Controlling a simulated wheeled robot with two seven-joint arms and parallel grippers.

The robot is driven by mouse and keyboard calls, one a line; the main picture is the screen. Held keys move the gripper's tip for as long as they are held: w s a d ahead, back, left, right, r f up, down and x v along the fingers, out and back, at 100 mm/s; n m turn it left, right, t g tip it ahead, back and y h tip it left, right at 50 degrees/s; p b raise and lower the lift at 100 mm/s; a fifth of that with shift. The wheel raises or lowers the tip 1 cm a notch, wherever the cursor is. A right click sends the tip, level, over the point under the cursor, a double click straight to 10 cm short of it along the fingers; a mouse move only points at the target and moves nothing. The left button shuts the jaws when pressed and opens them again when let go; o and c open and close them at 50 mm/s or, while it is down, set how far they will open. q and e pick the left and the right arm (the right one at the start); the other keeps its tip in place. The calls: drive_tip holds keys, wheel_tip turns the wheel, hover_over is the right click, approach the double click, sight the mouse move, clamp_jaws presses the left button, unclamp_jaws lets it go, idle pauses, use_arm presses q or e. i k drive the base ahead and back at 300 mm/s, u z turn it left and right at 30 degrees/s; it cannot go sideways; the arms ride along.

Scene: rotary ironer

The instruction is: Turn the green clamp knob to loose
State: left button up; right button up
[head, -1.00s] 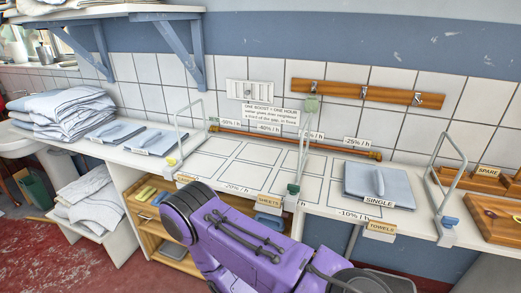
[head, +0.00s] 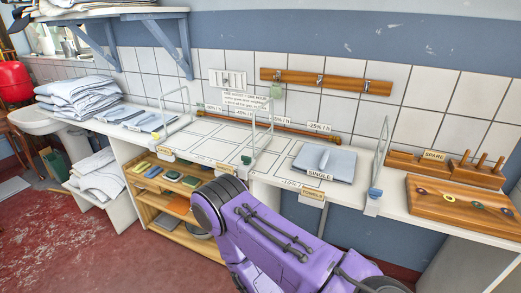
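The green clamp knob (head: 246,160) sits at the front edge of the white counter (head: 215,157), at the foot of a wire frame (head: 271,112). A pale green block (head: 277,92) is at the top rear of that frame. The knob is small here, and its setting cannot be read. A purple arm of mine is in front of the counter, below and right of the knob, and apart from it. Neither gripper's fingers show.
Similar frames stand with a yellow knob (head: 162,151) to the left and a blue knob (head: 375,193) to the right. A folded cloth marked SINGLE (head: 325,163) lies between the green and blue frames. An open shelf (head: 160,190) is under the counter. Red floor lies at left.

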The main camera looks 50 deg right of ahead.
sight(246, 161)
drive_tip(key=z, duration=1.7)
